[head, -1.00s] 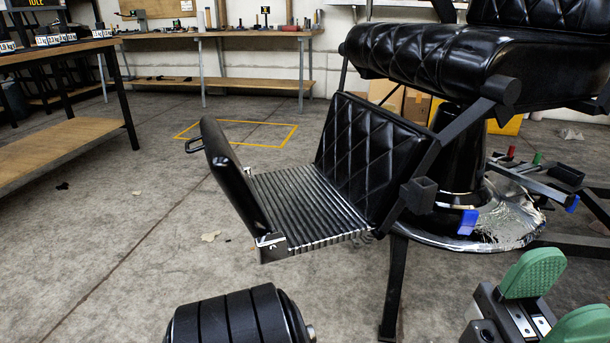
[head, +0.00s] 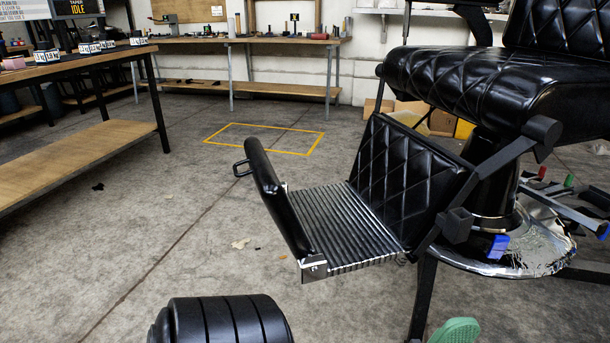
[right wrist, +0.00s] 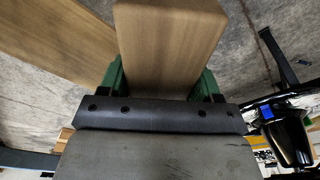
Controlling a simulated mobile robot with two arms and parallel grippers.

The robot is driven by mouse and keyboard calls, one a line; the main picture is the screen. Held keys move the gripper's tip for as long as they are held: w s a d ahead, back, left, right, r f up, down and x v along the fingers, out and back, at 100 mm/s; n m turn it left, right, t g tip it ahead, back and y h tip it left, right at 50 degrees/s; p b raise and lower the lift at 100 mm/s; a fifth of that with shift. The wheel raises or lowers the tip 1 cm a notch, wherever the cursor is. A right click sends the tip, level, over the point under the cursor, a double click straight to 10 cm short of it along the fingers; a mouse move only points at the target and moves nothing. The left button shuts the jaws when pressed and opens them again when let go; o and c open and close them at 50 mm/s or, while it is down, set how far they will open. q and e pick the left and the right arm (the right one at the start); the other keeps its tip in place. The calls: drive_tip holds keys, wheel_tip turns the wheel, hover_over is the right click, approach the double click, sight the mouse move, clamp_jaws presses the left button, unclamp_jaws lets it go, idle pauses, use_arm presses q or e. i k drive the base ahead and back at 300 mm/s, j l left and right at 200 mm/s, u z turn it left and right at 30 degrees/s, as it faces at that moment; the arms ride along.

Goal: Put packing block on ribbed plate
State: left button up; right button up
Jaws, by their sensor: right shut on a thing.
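The packing block (right wrist: 170,45) is a plain wooden block, seen in the right wrist view. My right gripper (right wrist: 160,82) is shut on it, with a green finger on each side. In the head view only a green finger tip of that gripper (head: 456,332) shows at the bottom edge, and the block is out of sight. The ribbed plate (head: 345,228) is the silver grooved footrest of the barber chair, in the middle of the head view, with nothing on it. The green finger shows below and right of the plate in the picture. My left gripper is not in view.
A black padded flap (head: 276,198) rises at the plate's left side and a quilted black pad (head: 408,182) at its right. The chair seat (head: 470,85) overhangs at upper right. A wooden-shelved bench (head: 80,150) stands left. Open floor lies left of the footrest.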

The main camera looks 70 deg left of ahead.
sight(344, 216)
drive_tip(key=k+j+u, duration=0.15)
drive_tip(key=j+u, duration=0.3)
drive_tip(key=j, duration=0.2)
drive_tip(key=j+u, duration=0.45)
drive_tip(key=j, duration=1.4)
drive_tip(key=k+u, duration=0.05)
